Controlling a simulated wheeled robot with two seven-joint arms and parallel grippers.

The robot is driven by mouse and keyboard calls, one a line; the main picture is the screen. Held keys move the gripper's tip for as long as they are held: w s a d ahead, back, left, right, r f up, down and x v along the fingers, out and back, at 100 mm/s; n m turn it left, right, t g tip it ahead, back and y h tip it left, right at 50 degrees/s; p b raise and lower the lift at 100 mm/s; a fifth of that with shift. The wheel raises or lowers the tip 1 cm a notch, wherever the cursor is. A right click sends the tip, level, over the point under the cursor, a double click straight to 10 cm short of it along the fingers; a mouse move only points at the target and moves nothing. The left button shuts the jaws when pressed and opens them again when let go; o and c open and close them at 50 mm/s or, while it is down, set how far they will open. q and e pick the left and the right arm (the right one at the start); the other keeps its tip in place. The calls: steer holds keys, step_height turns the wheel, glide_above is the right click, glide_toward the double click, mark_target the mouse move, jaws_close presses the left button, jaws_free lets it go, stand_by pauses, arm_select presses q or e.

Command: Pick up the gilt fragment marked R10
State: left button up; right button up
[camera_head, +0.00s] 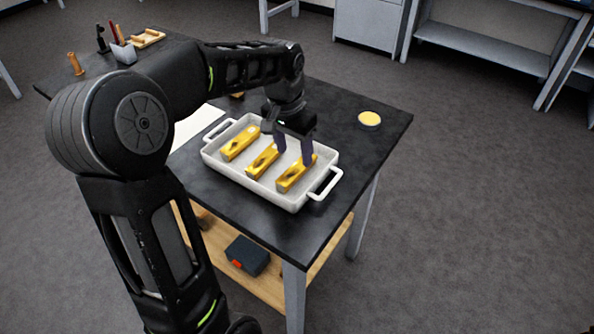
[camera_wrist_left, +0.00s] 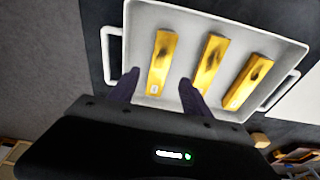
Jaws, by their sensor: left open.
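Three gold-coloured fragments lie side by side in a white tray (camera_head: 239,174). In the head view they are the left fragment (camera_head: 239,145), the middle fragment (camera_head: 259,164) and the right fragment (camera_head: 290,181). Small pale labels show at their ends in the wrist view, too small to read, so I cannot tell which is R10. My left gripper (camera_head: 294,157) is open and points down over the right part of the tray. In the wrist view its fingers (camera_wrist_left: 155,90) straddle the near end of the leftmost fragment (camera_wrist_left: 162,58), with nothing held. My right gripper is not in view.
The tray has raised walls and loop handles on a dark table (camera_head: 345,130). A pen cup (camera_head: 123,52) and a small wooden tray (camera_head: 148,39) stand at the far left. The table's right side is mostly clear.

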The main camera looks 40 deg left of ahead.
mark_target(297, 168)
arm_select(q)
steer(key=shift+w+d+f+p, duration=0.1)
steer(key=shift+w+f+p, duration=0.15)
steer(key=shift+f, duration=1.05)
steer(key=shift+w+f+p, duration=0.15)
steer(key=shift+f+p, duration=0.05)
steer(key=shift+f, duration=1.1)
jaws_close()
